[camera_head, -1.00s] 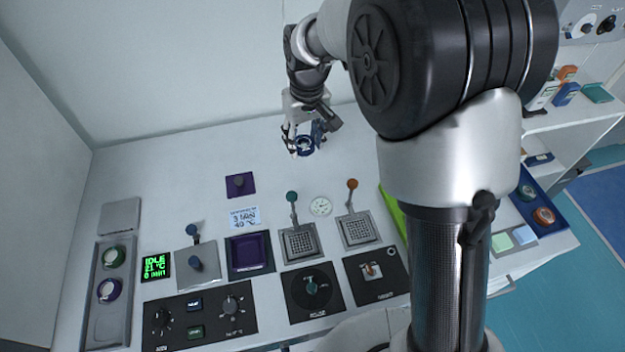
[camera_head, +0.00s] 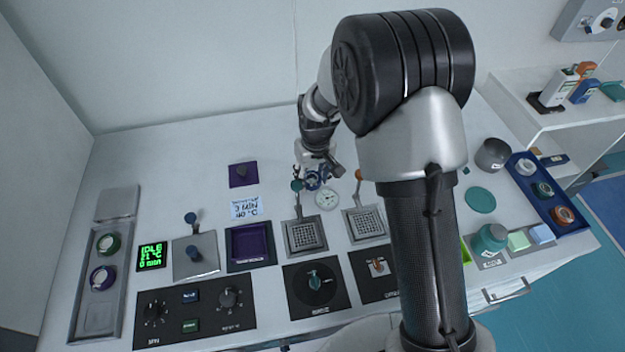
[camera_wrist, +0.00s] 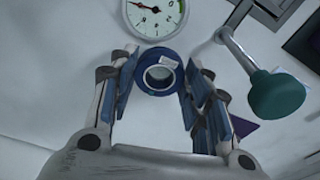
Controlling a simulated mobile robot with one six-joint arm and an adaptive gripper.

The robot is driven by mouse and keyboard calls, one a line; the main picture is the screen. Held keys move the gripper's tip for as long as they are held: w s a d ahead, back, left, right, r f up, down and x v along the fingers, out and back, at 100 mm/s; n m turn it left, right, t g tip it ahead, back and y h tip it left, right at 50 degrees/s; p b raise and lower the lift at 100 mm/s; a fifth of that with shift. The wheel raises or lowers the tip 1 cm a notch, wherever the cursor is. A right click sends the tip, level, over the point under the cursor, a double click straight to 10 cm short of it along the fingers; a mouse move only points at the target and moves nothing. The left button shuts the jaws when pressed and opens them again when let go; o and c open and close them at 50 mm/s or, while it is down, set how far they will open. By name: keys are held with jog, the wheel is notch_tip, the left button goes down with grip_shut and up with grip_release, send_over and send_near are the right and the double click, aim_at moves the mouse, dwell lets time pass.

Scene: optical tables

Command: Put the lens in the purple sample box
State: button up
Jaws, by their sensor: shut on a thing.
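The lens is a blue ring with a clear centre (camera_wrist: 160,74). My gripper (camera_wrist: 158,80) is shut on it in the wrist view, with a finger on each side. In the head view, the lens (camera_head: 313,181) hangs in my gripper (camera_head: 316,177) over the back middle of the table, close to the levers. The purple sample box (camera_head: 250,243) is a square, open, empty-looking tray on a dark base, to the left and nearer the front. My gripper is well apart from it.
A teal-knobbed lever (camera_head: 297,186) stands just left of the gripper and an orange-knobbed lever (camera_head: 358,175) to its right. A round gauge (camera_head: 327,198) lies close by. A small purple square (camera_head: 242,174) lies behind a label card (camera_head: 246,207). The back left table is clear.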

jog(key=shift+f, duration=0.65)
jog(key=shift+f, duration=0.1)
jog(key=o, duration=1.1)
jog(key=shift+c, duration=0.2)
